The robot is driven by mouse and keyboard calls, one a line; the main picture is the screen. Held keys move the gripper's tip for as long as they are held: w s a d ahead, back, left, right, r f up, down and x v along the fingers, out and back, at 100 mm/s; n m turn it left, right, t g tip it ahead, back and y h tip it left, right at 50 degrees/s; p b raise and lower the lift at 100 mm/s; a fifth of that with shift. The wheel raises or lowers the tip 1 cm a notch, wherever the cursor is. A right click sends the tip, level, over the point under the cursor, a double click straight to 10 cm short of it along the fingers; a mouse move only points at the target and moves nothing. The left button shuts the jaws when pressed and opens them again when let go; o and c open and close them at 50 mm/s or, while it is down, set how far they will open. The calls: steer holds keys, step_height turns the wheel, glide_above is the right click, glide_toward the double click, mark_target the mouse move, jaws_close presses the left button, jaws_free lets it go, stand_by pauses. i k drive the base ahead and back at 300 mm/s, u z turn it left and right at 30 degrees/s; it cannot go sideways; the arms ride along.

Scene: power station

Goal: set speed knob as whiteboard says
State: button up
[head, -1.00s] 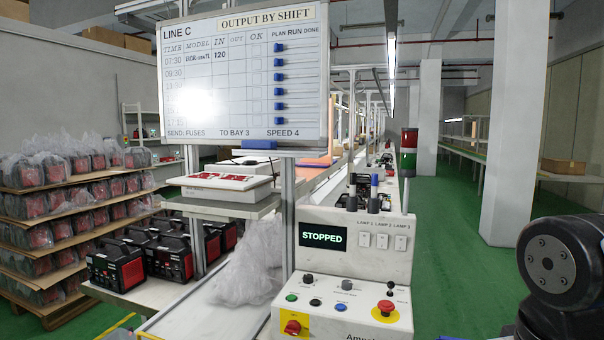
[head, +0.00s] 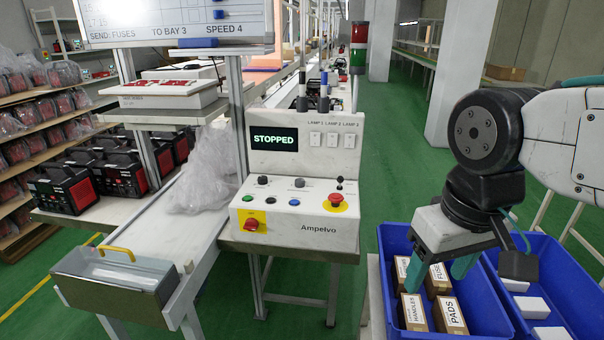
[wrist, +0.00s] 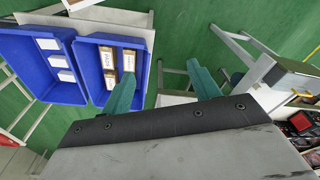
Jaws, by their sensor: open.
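The whiteboard (head: 164,22) shows only its lower part at the top left of the head view; its bottom line ends in "SPEED 4". The white control panel (head: 298,215) stands at the centre. Its upper row has a black knob (head: 263,181) at left and a grey knob (head: 299,183) in the middle; their small labels are unreadable, so I cannot tell which is for speed or where either points. My gripper (head: 441,265) is open and empty, right of the panel, pointing down above a blue bin. Its teal fingers (wrist: 160,84) also show in the wrist view.
The panel screen (head: 274,139) reads "STOPPED". A red emergency button (head: 337,198), coloured buttons and a red rotary switch (head: 251,224) sit near the knobs. Blue bins (head: 492,313) with boxes lie below my gripper. A signal tower (head: 359,48) rises behind the panel.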

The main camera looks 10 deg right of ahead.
mark_target(262, 179)
steer(key=u, duration=0.05)
steer(key=k, duration=1.05)
steer(key=u, duration=1)
steer(key=i, duration=1.45)
steer(key=z, duration=1)
steer(key=i, duration=0.3)
steer(key=z, duration=0.2)
